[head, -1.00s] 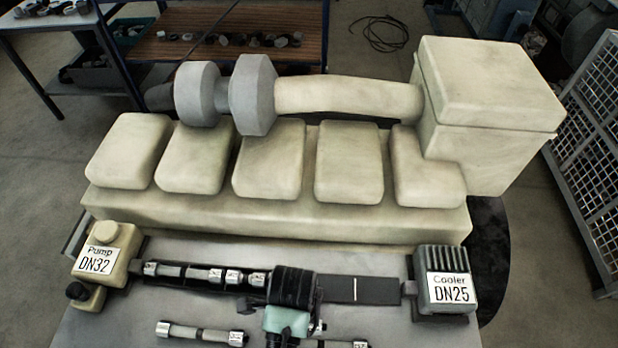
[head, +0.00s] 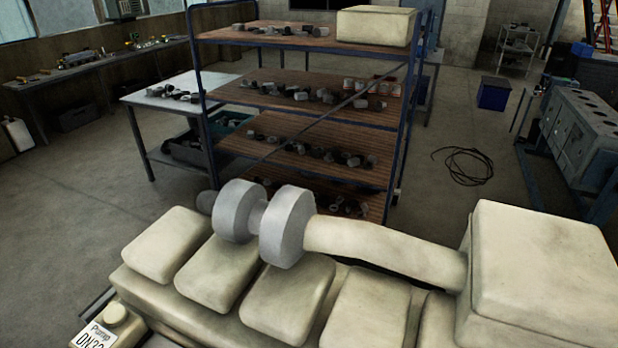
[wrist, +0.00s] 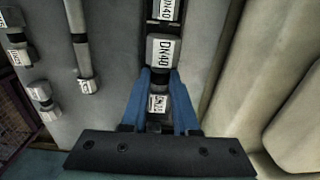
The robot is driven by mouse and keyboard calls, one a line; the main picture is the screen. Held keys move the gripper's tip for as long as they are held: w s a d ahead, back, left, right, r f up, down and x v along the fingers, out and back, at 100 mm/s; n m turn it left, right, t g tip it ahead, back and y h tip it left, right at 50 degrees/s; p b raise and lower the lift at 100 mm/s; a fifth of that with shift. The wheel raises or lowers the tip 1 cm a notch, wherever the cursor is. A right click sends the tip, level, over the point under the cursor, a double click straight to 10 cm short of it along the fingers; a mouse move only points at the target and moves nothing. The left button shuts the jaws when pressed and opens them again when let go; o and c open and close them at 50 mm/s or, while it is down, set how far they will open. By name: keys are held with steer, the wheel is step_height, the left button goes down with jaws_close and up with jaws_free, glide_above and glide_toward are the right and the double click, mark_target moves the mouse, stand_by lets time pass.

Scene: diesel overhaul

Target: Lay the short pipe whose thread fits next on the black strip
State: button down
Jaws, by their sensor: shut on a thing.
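In the wrist view my gripper (wrist: 161,76), with blue fingers, is shut on a short grey pipe (wrist: 158,82). Its far end carries a DN40 label; the label at its near end is too small to read surely. The black strip (wrist: 166,28) shows dark beyond the held pipe. Another piece labelled DN40 (wrist: 166,9) lies on it, in line with the held pipe. I cannot tell whether the held pipe rests on the strip or touches that piece. The head view shows neither strip nor gripper.
Loose pipes (wrist: 80,50) lie on the grey surface left of the strip in the wrist view. A pale engine block (head: 290,295) fills the head view's foreground, with the pump (head: 105,325) cut off at lower left. A shelf rack (head: 300,95) stands behind.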

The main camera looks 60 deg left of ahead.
steer(key=shift+f+b, duration=1.75)
steer(key=shift+f, duration=0.1)
steer(key=shift+w+f+b, duration=0.1)
steer(key=shift+f+b, duration=0.55)
steer(key=shift+f, duration=0.7)
steer(key=shift+f, duration=0.15)
steer(key=c, duration=0.6)
jaws_free()
step_height(320, 180, up, 12)
steer(key=shift+f+b, duration=0.2)
steer(key=shift+b, duration=0.3)
steer(key=shift+r, duration=0.7)
